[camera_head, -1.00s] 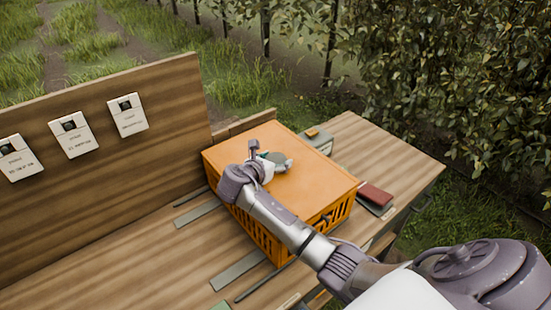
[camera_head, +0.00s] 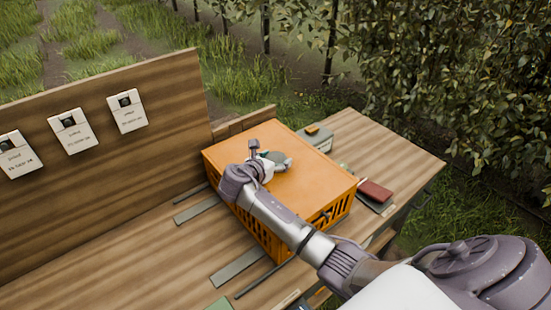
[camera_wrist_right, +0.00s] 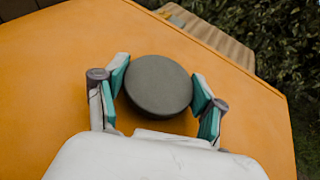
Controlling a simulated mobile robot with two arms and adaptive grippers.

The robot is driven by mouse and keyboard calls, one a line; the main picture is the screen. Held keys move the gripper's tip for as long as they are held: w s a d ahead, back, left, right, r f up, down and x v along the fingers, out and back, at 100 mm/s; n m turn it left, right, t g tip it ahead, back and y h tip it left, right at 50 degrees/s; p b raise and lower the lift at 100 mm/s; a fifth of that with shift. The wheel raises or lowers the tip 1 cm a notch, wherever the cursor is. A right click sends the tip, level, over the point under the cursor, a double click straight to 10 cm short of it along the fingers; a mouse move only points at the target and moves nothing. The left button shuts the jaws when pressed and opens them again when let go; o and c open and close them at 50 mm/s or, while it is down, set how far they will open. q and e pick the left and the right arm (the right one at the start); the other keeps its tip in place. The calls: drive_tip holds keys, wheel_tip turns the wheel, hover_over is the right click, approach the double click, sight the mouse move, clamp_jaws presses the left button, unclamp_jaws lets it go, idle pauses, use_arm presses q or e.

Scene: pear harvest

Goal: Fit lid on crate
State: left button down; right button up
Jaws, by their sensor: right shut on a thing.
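The orange crate (camera_head: 265,239) with slotted walls stands on the wooden bench. The flat orange lid (camera_head: 310,180) lies over its top and looks level and roughly lined up with the walls. Its far edges are hard to judge. A round dark grey knob (camera_wrist_right: 158,86) rises from the lid, which fills most of the right wrist view (camera_wrist_right: 50,80). My right gripper (camera_head: 268,160) is shut on the knob, with teal finger pads on either side of it. My arm hides part of the lid and the crate's near side. My left gripper is not in view.
The wooden bench (camera_head: 130,265) has free room at left and far right. Flat grey strips (camera_head: 238,268) lie in front of the crate. A dark red block (camera_head: 375,191) lies right of it, and a grey box (camera_head: 318,142) stands behind. A board (camera_head: 165,90) with labels rises at left.

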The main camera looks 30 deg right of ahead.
sight(275, 159)
drive_tip(key=o, duration=1.1)
drive_tip(key=shift+o, duration=0.2)
drive_tip(key=shift+s+a+r+p, duration=0.25)
drive_tip(key=shift+a+p, duration=0.2)
drive_tip(key=shift+p, duration=0.3)
drive_tip(key=p+v, duration=0.4)
drive_tip(key=shift+s+a+r, duration=0.15)
drive_tip(key=shift+a, duration=0.15)
drive_tip(key=p+v, duration=0.4)
drive_tip(key=shift+s+a+r+p, duration=0.15)
drive_tip(key=shift+s+a+p, duration=0.2)
drive_tip(key=shift+a, duration=0.15)
